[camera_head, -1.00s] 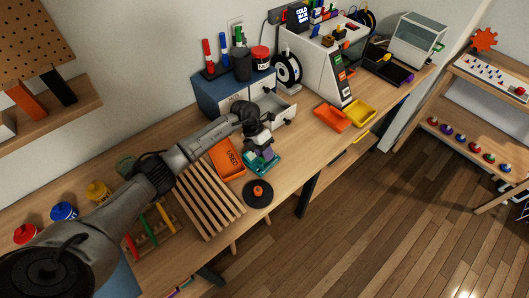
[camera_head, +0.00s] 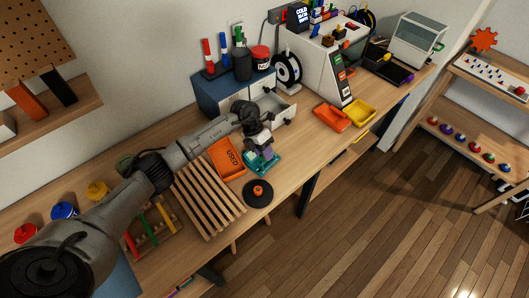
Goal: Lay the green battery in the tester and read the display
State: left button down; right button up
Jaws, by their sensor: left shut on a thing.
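A small teal tester (camera_head: 265,167) sits on the bench near its front edge, right of the orange tray marked USED. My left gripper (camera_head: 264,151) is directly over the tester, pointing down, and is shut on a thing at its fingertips. That thing is mostly hidden by the fingers; by its place it is likely the green battery, but I cannot make out its colour. I cannot tell whether it touches the tester. The tester's display cannot be read from here. My right gripper is not in view.
The orange USED tray (camera_head: 226,158) and a slatted wooden rack (camera_head: 207,197) lie left of the tester. A black disc with an orange knob (camera_head: 258,194) lies in front. Behind, a blue cabinet (camera_head: 211,97) has an open drawer (camera_head: 287,107).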

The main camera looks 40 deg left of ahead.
pick_arm(q)
jog(key=shift+f, duration=0.2)
dwell(0.6)
jog(key=shift+f+b, duration=0.9)
jog(key=shift+f, duration=0.15)
jog(key=c, duration=1)
grip_release()
jog(key=shift+o, duration=0.8)
jog(key=v, duration=1.4)
jog(key=shift+p, duration=0.35)
jog(key=shift+d, duration=0.1)
jog(key=shift+w, duration=0.1)
